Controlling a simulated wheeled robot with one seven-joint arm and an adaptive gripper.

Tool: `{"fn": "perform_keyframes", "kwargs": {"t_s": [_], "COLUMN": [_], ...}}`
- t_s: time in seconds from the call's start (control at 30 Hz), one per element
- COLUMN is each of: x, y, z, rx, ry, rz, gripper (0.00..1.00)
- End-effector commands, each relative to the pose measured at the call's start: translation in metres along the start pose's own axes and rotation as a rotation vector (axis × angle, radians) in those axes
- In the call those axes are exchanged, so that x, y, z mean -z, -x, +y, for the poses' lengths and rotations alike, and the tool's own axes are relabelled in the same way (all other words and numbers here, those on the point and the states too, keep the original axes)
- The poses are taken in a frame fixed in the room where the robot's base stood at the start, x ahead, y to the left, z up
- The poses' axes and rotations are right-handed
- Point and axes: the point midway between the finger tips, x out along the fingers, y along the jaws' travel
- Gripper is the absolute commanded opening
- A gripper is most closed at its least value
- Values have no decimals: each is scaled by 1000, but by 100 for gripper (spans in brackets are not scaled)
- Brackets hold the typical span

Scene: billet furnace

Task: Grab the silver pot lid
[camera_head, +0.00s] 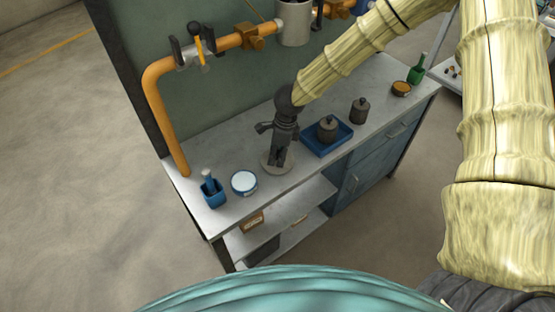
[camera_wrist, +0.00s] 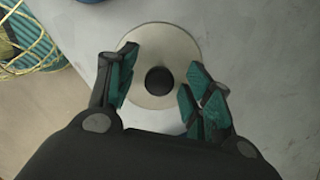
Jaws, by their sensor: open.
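The silver pot lid (camera_wrist: 157,48) is a pale round disc with a black knob at its centre. It lies flat on the grey workbench (camera_head: 225,156). In the head view the lid (camera_head: 267,168) is partly hidden by my gripper (camera_head: 277,158), which points down over it. In the wrist view my gripper (camera_wrist: 160,82) is open, with one teal-padded finger on each side of the knob. The fingers overlap the lid's edges in the picture. Nothing is held, and I cannot tell whether the fingertips touch the lid.
A round white-and-blue container (camera_head: 244,183) and a blue box with a brush (camera_head: 213,193) stand to the left. A blue tray (camera_head: 341,138) holding a dark pot (camera_head: 327,129) is close on the right, with another dark pot (camera_head: 360,110) beyond. An orange pipe (camera_head: 158,105) runs behind.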

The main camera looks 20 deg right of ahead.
Motion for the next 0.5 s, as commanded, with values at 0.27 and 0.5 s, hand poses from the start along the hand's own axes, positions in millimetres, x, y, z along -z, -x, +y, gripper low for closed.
{"fn": "perform_keyframes", "kwargs": {"t_s": [0.27,0.5], "x": [0,0], "y": [-1,-1], "z": [0,0], "rx": [0,0], "ry": [0,0], "rz": [0,0], "gripper": [45,2]}}
